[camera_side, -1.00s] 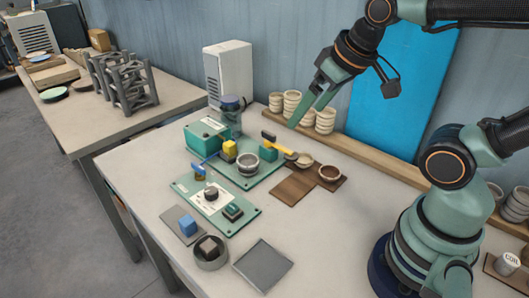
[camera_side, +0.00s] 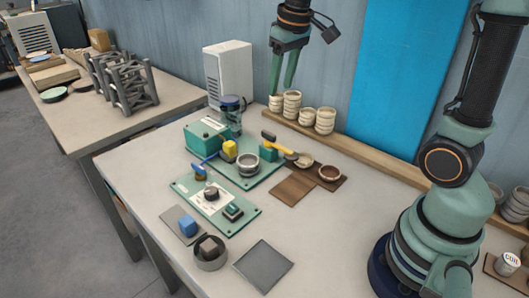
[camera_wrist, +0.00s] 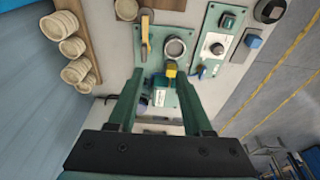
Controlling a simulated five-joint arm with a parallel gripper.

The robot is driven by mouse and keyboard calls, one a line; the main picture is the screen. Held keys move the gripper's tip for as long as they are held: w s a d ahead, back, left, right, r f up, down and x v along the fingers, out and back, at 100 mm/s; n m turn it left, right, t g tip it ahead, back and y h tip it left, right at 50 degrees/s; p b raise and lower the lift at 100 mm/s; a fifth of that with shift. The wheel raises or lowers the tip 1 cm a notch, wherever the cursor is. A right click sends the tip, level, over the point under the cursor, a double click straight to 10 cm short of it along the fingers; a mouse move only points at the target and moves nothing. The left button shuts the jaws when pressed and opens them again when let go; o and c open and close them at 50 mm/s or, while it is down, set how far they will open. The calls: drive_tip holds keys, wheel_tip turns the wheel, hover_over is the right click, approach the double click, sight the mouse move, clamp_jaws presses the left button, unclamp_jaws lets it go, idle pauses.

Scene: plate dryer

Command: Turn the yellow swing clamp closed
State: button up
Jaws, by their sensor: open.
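The yellow swing clamp (camera_side: 278,146) is a slim yellow arm with a dark end, mounted on a green block on the green base plate (camera_side: 262,171). In the wrist view the clamp (camera_wrist: 145,36) lies beyond my fingertips, left of a round metal cup (camera_wrist: 175,48). In the side view this cup (camera_side: 248,164) stands beside the clamp, whose arm does not appear to lie across it. My gripper (camera_side: 282,91) is open, empty and pointing down, well above the bench. Its fingers also show in the wrist view (camera_wrist: 159,73), apart from the clamp.
A yellow block (camera_side: 229,149) and a green box (camera_side: 206,135) stand left of the cup. A blue-topped cylinder (camera_side: 231,108) rises behind. Stacked bowls (camera_side: 292,104) line the back shelf. A knob panel (camera_side: 212,200) lies in front.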

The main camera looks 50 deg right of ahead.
sight(269, 132)
drive_tip(key=w+d+f+g, duration=0.2)
drive_tip(key=w+d+f, duration=0.35)
drive_tip(key=w, duration=0.25)
drive_tip(key=f, duration=0.8)
drive_tip(key=a+f, duration=0.1)
drive_tip(key=f, duration=0.3)
drive_tip(key=shift+s+f, duration=0.2)
drive_tip(key=shift+f, duration=0.15)
clamp_jaws()
drive_tip(key=shift+r, duration=0.1)
idle(0.6)
